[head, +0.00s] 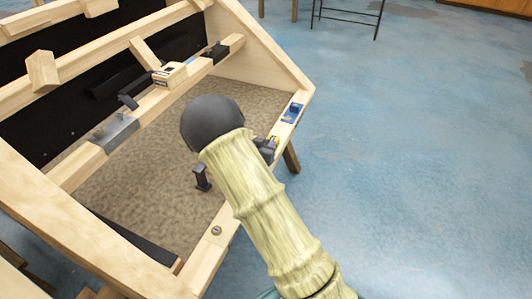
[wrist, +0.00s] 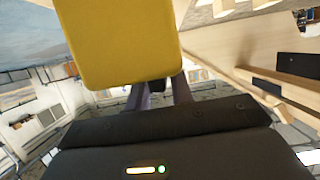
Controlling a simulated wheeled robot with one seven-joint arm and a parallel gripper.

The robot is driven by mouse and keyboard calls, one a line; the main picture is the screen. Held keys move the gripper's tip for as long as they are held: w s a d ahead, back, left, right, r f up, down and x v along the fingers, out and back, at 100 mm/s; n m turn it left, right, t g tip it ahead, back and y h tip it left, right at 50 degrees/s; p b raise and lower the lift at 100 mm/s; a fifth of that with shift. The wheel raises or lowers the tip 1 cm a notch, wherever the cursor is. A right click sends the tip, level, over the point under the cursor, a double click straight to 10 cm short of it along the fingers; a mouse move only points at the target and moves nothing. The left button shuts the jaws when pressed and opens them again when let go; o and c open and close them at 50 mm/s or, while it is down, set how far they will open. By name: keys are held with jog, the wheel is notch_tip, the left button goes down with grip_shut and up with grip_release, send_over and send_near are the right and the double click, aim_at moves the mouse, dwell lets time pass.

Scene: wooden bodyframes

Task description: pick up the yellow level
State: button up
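A yellow block-like thing (wrist: 122,45) with rounded corners fills the upper middle of the wrist view, very close to the camera; it may be the level. My gripper (wrist: 162,88) shows below it, with its two fingers apart where they run up behind the yellow thing. The yellow thing hides the fingertips, so I cannot tell whether they hold it. In the head view, a small bit of yellow and dark parts (head: 270,146) show at the right beam, beside my arm. My arm covers most of that spot.
The wooden frame (head: 245,43) slopes across the left, with several beams and a brown panel (head: 130,195). A dark clamp (head: 201,177) stands near its lower edge. A blue-labelled item (head: 292,112) lies on the right beam.

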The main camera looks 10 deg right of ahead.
grip_shut()
notch_tip(320, 180, up, 10)
jog(key=shift+p, duration=1.1)
